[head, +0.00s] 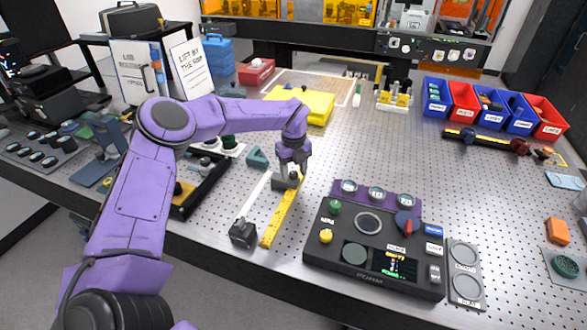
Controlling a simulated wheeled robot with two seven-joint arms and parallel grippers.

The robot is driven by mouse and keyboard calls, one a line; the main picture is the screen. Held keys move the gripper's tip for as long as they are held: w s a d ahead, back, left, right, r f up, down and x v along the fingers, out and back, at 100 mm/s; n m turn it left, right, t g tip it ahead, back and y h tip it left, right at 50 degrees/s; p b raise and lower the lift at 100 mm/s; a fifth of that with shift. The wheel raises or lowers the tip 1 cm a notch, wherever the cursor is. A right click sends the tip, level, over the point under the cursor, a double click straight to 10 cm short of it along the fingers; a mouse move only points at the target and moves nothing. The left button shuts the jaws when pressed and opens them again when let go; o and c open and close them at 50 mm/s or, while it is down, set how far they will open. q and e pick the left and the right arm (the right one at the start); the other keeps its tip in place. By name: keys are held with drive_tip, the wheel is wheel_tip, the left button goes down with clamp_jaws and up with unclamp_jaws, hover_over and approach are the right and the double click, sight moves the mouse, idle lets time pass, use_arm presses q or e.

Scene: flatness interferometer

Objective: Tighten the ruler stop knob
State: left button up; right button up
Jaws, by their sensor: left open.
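A yellow ruler (279,220) lies on the perforated metal table, running from near the front edge toward the back. A dark grey block, which looks like the ruler stop (283,184), sits at the ruler's far end. My left gripper (292,177) is directly above and around this block, pointing down. Its fingers are apart; whether they touch the block or its knob I cannot tell. The knob itself is hidden by the gripper. A black block (243,233) stands at the near end of a white strip (252,203) left of the ruler. My right gripper is not in view.
A black control console (375,247) with knobs and a screen stands just right of the ruler. A black tray (204,184) lies to the left. Blue and red bins (463,103) line the back right.

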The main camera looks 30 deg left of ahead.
use_arm(q)
drive_tip(key=shift+s+r, duration=0.1)
drive_tip(key=shift+s, duration=0.05)
drive_tip(key=c, duration=0.9)
clamp_jaws()
